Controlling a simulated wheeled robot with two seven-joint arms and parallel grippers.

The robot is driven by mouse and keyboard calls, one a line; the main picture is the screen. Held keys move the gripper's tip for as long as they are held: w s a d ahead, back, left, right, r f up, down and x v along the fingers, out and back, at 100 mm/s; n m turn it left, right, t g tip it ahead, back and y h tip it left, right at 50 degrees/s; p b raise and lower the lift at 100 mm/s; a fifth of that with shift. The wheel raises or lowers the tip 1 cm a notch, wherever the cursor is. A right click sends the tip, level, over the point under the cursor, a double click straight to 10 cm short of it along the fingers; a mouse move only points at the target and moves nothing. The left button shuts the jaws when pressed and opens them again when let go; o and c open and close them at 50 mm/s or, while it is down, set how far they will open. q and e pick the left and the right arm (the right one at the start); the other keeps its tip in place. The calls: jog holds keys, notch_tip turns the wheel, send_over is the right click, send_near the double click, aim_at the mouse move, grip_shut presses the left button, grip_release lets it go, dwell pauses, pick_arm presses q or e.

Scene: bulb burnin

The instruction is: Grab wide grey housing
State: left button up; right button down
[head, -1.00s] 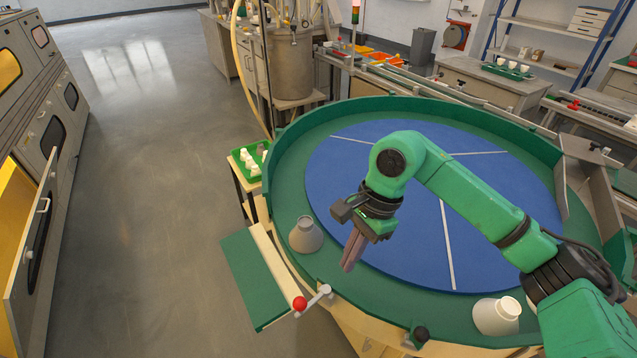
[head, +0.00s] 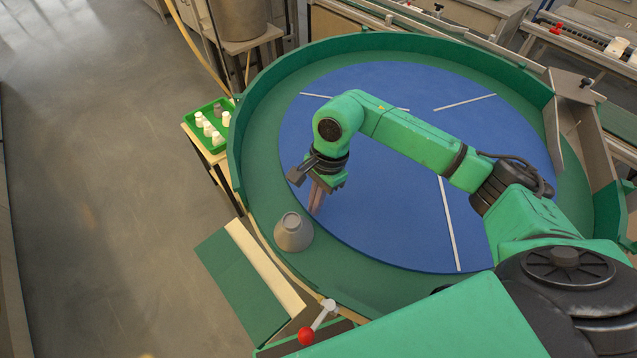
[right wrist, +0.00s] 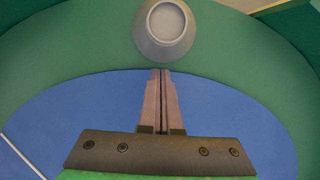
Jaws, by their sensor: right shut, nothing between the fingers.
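The wide grey housing (head: 293,234) stands on the green outer ring of the round table, at its front left in the head view. It is cone-shaped, with a narrow round top. It also shows in the right wrist view (right wrist: 166,30), just beyond my fingertips. My right gripper (head: 316,208) is shut and empty, fingers pointing down, behind and slightly right of the housing in the head view. In the right wrist view the closed fingers (right wrist: 162,74) point at the housing with a small gap in the picture. My left gripper is not in view.
The round table has a blue middle (head: 400,225) with white lines and a raised green rim (head: 255,115). A green tray (head: 216,128) with several small white and grey pieces stands at the left. A red-knobbed lever (head: 306,336) is at the front edge.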

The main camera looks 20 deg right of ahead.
aim_at(300, 220)
jog(key=shift+x, duration=0.8)
jog(key=shift+s, duration=0.2)
jog(key=shift+a, duration=0.1)
jog(key=shift+s+a+b, duration=0.25)
jog(key=shift+s+a, duration=0.05)
jog(key=shift+a, duration=0.55)
jog(key=shift+s+a+b, duration=0.25)
jog(key=shift+s+a, duration=0.1)
jog(key=shift+a, duration=0.5)
